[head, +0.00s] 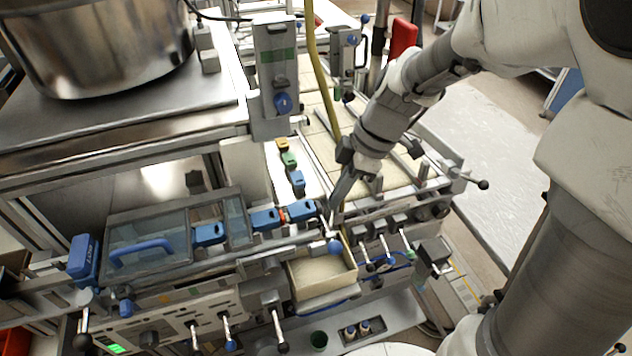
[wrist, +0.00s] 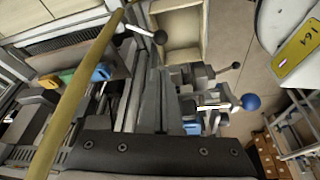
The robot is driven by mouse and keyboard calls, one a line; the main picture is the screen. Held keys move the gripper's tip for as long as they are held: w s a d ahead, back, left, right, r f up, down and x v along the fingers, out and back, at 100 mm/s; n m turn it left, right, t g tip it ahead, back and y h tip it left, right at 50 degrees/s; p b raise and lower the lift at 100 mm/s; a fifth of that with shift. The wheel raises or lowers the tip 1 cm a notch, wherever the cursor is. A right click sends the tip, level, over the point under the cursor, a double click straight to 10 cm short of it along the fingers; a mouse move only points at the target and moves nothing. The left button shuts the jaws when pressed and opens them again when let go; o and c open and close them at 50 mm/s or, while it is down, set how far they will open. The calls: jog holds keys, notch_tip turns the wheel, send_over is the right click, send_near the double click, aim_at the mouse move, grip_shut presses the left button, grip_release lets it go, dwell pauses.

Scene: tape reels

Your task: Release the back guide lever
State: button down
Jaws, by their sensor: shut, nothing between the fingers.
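In the head view, my gripper (head: 337,203) points down at the right end of the row of blue clamps, shut and empty. A lever with a blue ball knob (head: 333,247) stands just below the fingertips, at the rim of the tan bin. I cannot tell which lever is the back guide lever, or whether my fingertips touch any lever.
A yellow hose (head: 324,85) hangs close to my arm and crosses the wrist view (wrist: 80,100). The tan bin (head: 322,290) is below my gripper. Several ball-ended levers (head: 388,259) stand to its right. A clear cover with a blue handle (head: 141,248) is at left.

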aim_at(331, 221)
jog(key=x, duration=1)
jog(key=shift+d, duration=0.1)
dwell(0.3)
jog(key=shift+s+d+n+b, duration=0.2)
jog(key=shift+n+b, duration=0.1)
jog(key=shift+b, duration=0.1)
jog(key=shift+d+n+g+b, duration=0.3)
jog(key=shift+n, duration=0.1)
jog(key=shift+s+d+n+g+b, duration=0.15)
jog(key=shift+d+n+g+b, duration=0.3)
jog(key=shift+d+n, duration=0.45)
jog(key=d+n, duration=0.1)
jog(key=n, duration=0.1)
jog(key=d+n+g, duration=0.1)
jog(key=n, duration=0.1)
jog(key=shift+d+r, duration=0.2)
jog(key=shift+w+d+n+g+p, duration=0.35)
jog(key=shift+d+n+p, duration=0.2)
jog(key=shift+d, duration=0.3)
jog(key=shift+w+d+n+g+p, duration=0.2)
jog(key=shift+w+d+n+p, duration=0.3)
jog(key=shift+d, duration=0.3)
